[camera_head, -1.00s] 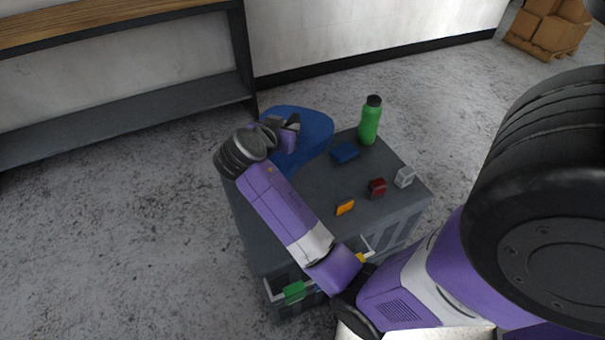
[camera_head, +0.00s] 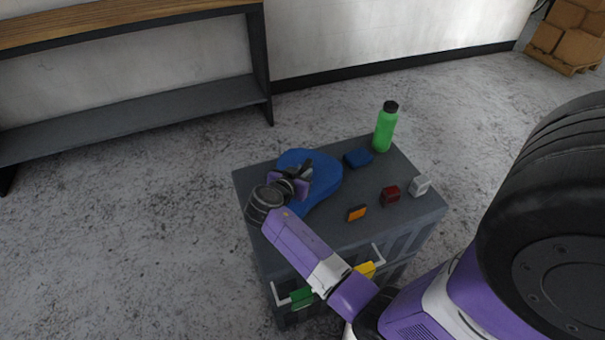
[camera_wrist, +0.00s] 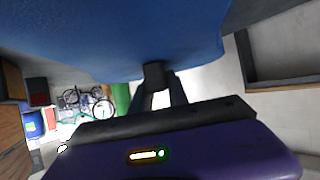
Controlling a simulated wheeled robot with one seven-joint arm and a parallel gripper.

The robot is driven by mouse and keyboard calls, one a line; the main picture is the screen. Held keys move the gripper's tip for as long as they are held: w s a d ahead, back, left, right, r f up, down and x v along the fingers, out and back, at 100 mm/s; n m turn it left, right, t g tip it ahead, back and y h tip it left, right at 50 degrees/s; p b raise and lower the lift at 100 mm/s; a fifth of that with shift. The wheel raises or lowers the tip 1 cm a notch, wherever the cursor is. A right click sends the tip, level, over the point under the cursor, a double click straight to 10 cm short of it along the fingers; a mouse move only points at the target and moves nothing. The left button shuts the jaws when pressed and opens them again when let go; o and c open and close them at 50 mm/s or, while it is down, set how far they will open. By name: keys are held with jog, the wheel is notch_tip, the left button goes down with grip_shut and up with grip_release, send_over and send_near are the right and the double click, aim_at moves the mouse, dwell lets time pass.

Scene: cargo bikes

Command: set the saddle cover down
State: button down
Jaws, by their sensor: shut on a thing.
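The blue saddle cover (camera_head: 322,180) is at the back left of the grey cabinet top (camera_head: 335,222). It looks broad at the back and narrower towards the front. My gripper (camera_head: 303,178) is shut on it, with the wrist to the left. In the wrist view the saddle cover (camera_wrist: 120,35) fills the top of the picture, and my gripper (camera_wrist: 155,75) meets its edge. The cover appears low over the cabinet top; I cannot tell whether it touches it.
On the cabinet top stand a green bottle (camera_head: 385,128), a folded dark blue item (camera_head: 358,158), a dark red box (camera_head: 390,196), a light grey box (camera_head: 420,186) and an orange item (camera_head: 356,213). A shelf bench (camera_head: 130,120) stands behind left.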

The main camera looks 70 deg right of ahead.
jog(key=shift+f, duration=0.2)
jog(key=c, duration=1.7)
grip_release()
jog(key=o, duration=0.4)
jog(key=shift+r, duration=0.2)
jog(key=v, duration=1.2)
jog(key=shift+f, duration=0.1)
